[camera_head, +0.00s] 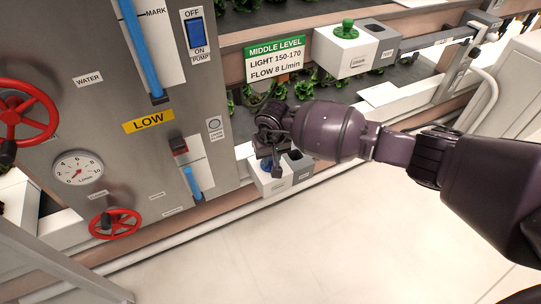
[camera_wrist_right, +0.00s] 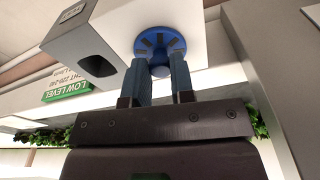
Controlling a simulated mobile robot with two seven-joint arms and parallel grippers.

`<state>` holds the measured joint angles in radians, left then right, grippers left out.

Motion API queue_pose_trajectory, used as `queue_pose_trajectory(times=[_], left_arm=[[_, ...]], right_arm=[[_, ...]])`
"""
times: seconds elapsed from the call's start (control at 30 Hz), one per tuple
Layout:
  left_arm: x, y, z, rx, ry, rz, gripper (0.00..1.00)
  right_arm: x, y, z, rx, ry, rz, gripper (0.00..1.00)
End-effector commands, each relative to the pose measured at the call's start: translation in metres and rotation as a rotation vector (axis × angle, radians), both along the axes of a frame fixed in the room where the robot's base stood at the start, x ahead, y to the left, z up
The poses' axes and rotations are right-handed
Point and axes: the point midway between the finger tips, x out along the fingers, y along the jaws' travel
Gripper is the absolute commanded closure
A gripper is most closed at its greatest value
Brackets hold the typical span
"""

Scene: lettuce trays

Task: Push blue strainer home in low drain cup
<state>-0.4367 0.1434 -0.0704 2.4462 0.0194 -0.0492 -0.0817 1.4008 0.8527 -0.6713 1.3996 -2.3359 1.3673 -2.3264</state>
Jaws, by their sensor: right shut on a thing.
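The blue strainer (camera_wrist_right: 160,41) is a round slotted disc with a knob, at the white top of the low drain cup (camera_wrist_right: 205,48) in the wrist view. My right gripper (camera_wrist_right: 161,68) is shut on the strainer's knob, with one finger on each side. In the head view only a bit of the strainer (camera_head: 267,164) shows under my right gripper (camera_head: 265,158). The white low drain cup (camera_head: 271,186) stands below it. I cannot tell whether the strainer's disc lies flush in the cup or a little above. My left gripper is not in view.
A grey box (camera_head: 298,165) with a square opening adjoins the cup. Above is the middle-level white cup (camera_head: 343,50) with a green strainer (camera_head: 347,28). A metal panel (camera_head: 150,90) with red valve wheels stands to the left. The floor in front is clear.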

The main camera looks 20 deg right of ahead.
Motion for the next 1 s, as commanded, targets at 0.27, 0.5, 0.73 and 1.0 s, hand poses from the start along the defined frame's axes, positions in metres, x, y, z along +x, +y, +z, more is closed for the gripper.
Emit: queue_pose_trajectory(times=[0.27,0.5,0.73,1.0], left_arm=[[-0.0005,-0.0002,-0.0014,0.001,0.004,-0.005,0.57],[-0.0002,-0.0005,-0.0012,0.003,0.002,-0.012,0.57],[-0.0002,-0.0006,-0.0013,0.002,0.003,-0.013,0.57],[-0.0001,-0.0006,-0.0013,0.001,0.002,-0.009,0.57]], right_arm=[[0.0003,-0.0001,-0.0024,0.000,-0.001,0.000,1.00],[0.0001,-0.0001,-0.0026,0.000,0.000,0.000,0.74],[0.0000,-0.0002,-0.0027,0.000,0.000,0.000,0.47],[-0.0002,-0.0002,-0.0028,0.000,0.001,0.000,0.27]])
